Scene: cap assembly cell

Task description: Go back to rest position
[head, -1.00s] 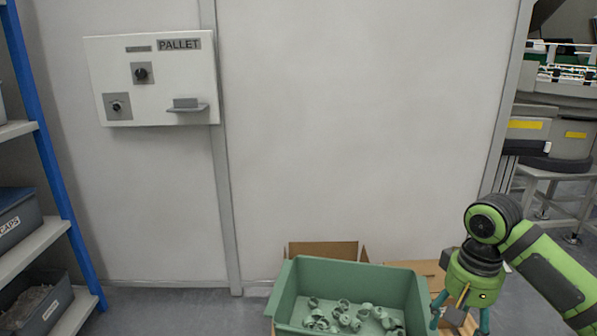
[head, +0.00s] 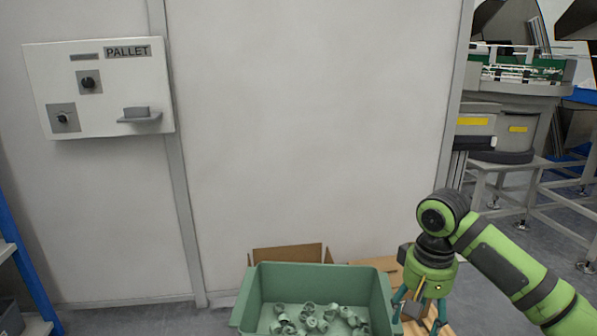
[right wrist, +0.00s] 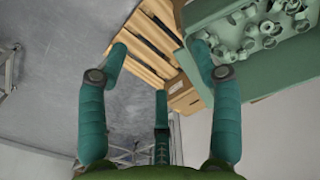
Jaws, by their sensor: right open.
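My right gripper (head: 421,306) points down just right of the green bin in the head view. In the right wrist view its teal fingers (right wrist: 160,62) are spread apart with nothing between them. The green bin (head: 378,283) holds several pale green caps (head: 312,322), which also show at the top right of the right wrist view (right wrist: 262,28). My left gripper is in neither view.
The bin stands by cardboard (head: 287,256) and a wooden pallet (right wrist: 150,45). A white PALLET panel (head: 97,88) hangs on the wall. A blue-post shelf (head: 22,262) is at left, a machine on a metal stand (head: 515,110) at right.

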